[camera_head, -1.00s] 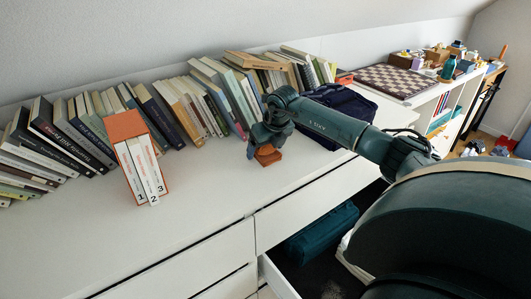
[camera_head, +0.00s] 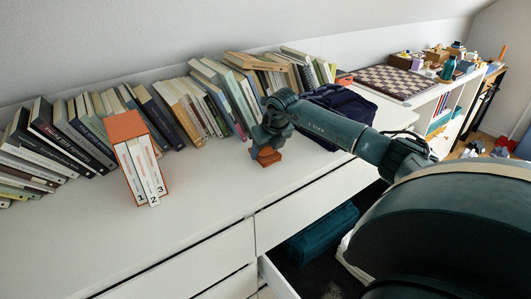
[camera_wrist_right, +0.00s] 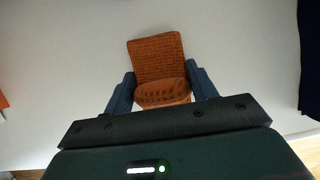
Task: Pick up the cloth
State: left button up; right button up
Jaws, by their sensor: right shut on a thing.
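The cloth (camera_wrist_right: 157,58) is orange-brown with a woven texture. In the right wrist view part of it lies beyond the fingers and a bunched fold sits between them. It shows in the head view as a small orange patch (camera_head: 268,156) on the white dresser top, under my right gripper. My right gripper (camera_head: 262,148) points down at the dresser top and is shut on the cloth; its two blue-grey fingers flank the fold in the right wrist view (camera_wrist_right: 162,90). I cannot tell whether the cloth is clear of the surface. My left gripper is not in view.
A row of books (camera_head: 205,100) leans along the wall behind. An orange box of numbered volumes (camera_head: 138,160) stands left of my gripper. A dark blue folded item (camera_head: 345,103) lies to the right. An open drawer (camera_head: 277,278) below holds a teal case (camera_head: 320,232). The front dresser top is clear.

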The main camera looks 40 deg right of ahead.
notch_tip(320, 180, up, 10)
jog(key=shift+r, duration=0.1)
dwell(0.4)
